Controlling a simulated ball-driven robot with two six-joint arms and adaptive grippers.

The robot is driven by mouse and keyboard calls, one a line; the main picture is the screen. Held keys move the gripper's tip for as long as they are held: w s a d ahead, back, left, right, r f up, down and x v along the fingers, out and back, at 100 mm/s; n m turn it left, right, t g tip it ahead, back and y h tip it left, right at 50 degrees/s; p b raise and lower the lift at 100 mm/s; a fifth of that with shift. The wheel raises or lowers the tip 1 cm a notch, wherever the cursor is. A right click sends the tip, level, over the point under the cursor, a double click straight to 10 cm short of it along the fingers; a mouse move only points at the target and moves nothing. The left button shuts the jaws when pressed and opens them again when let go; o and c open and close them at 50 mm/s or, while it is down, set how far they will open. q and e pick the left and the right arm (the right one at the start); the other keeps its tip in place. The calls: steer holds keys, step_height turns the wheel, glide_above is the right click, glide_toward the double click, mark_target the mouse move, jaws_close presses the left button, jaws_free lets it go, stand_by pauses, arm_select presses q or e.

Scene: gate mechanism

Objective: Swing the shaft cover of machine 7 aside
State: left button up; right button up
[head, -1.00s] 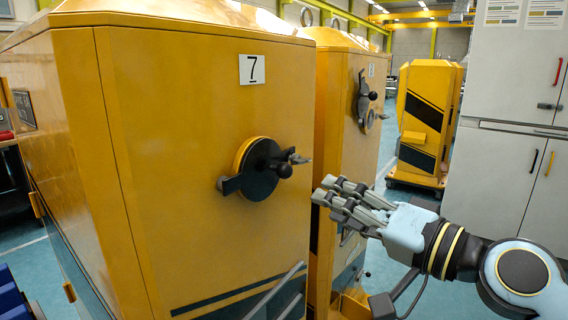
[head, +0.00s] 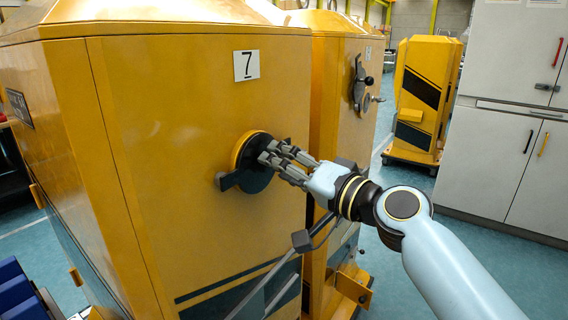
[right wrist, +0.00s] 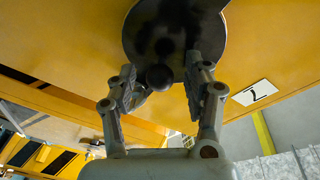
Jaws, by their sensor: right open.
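Machine 7 (head: 205,130) is a large yellow cabinet with a plate reading 7 (head: 246,65) on its front. Its shaft cover (head: 256,178) is a round dark disc with a dark bar, on a yellow ring. In the right wrist view the cover (right wrist: 205,40) fills the top, with a round black knob (right wrist: 159,76) near the fingertips. My right gripper (head: 272,158) is at the cover's right side and hides the knob in the head view. In the wrist view its open fingers (right wrist: 165,85) stand on either side of the knob. I cannot tell whether they touch it. My left gripper is not in view.
A second yellow machine (head: 340,130) with a similar cover (head: 358,85) stands just right of machine 7. Grey cabinets (head: 500,130) stand at the right. Another yellow unit (head: 420,100) stands behind. Teal floor shows between them.

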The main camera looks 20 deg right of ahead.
jaws_close()
stand_by(0.3)
stand_by(0.3)
